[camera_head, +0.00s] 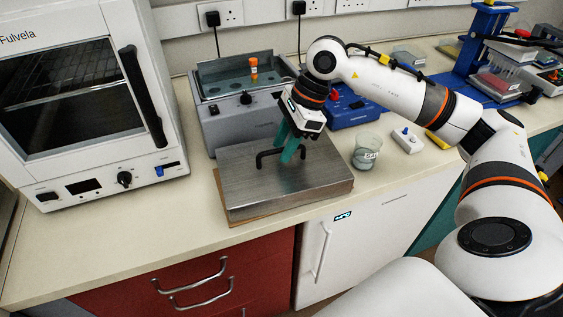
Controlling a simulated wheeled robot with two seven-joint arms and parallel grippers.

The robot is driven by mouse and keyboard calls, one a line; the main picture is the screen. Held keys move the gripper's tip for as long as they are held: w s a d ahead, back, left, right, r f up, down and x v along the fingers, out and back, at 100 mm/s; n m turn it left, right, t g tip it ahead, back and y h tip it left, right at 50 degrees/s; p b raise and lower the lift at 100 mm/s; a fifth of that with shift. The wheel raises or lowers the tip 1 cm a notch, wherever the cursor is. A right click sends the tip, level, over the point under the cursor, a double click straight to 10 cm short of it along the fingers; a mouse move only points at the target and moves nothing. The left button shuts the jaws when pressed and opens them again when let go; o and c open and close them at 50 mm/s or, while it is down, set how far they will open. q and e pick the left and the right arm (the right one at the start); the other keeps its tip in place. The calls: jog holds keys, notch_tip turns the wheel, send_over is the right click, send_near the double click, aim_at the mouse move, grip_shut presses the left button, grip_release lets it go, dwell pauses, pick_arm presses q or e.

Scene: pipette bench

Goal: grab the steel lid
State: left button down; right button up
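The steel lid (322,177) is a flat brushed-metal slab with a black bar handle (263,157) on top. It lies level on a thin brown board on the bench, in front of the grey water bath (243,123). My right gripper (284,154) points down over the middle of the handle. Its two teal fingers stand apart, one on the far side and one on the near side of the bar. The fingers hide the middle of the handle, and I cannot tell whether they touch it. My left gripper is not in view.
A glass beaker (367,152) stands close to the lid's right, with a small white switch box (407,140) beyond it. A white oven (95,100) stands at the left. The uncovered bath shows an orange-capped tube (253,68). The bench front at the left is clear.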

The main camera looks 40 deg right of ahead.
jog(key=shift+x, duration=1.05)
grip_shut()
jog(key=shift+w, duration=0.1)
